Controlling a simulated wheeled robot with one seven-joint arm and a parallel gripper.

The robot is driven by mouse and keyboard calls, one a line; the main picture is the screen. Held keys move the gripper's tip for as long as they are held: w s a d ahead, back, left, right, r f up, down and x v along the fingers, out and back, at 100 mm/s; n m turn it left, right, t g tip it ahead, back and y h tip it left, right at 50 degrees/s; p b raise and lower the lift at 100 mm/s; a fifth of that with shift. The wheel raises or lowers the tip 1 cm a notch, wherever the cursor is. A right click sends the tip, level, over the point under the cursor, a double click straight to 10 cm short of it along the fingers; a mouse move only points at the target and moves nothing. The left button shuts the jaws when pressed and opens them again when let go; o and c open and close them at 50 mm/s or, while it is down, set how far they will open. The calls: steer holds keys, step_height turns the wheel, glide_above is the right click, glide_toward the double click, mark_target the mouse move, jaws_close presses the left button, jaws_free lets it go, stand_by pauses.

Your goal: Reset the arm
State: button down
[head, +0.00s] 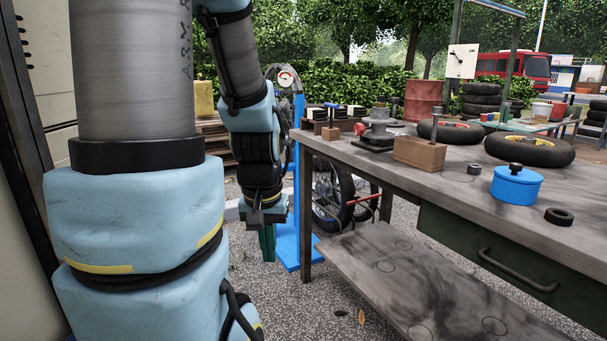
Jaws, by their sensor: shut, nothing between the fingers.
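My arm fills the left of the head view, with light blue joint covers and grey links. Its forearm comes down from the top centre, and my gripper (267,243) hangs below it, pointing down. The gripper is left of the workbench's (345,150) near left corner, apart from the bench in the picture. The fingers look narrow and dark green, and are shut with nothing seen between them. A blue stand with a round gauge (286,78) rises behind the gripper, which partly hides it.
The bench top holds a wooden block (419,154), a blue lidded pot (516,186), a black ring (559,217) and wheels (529,150). A lower shelf (400,275) sticks out below. A wheel (335,200) stands behind the bench's left leg. Speckled ground (300,310) is open in front.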

step_height(320, 180, up, 27)
steer(key=p, duration=2.4)
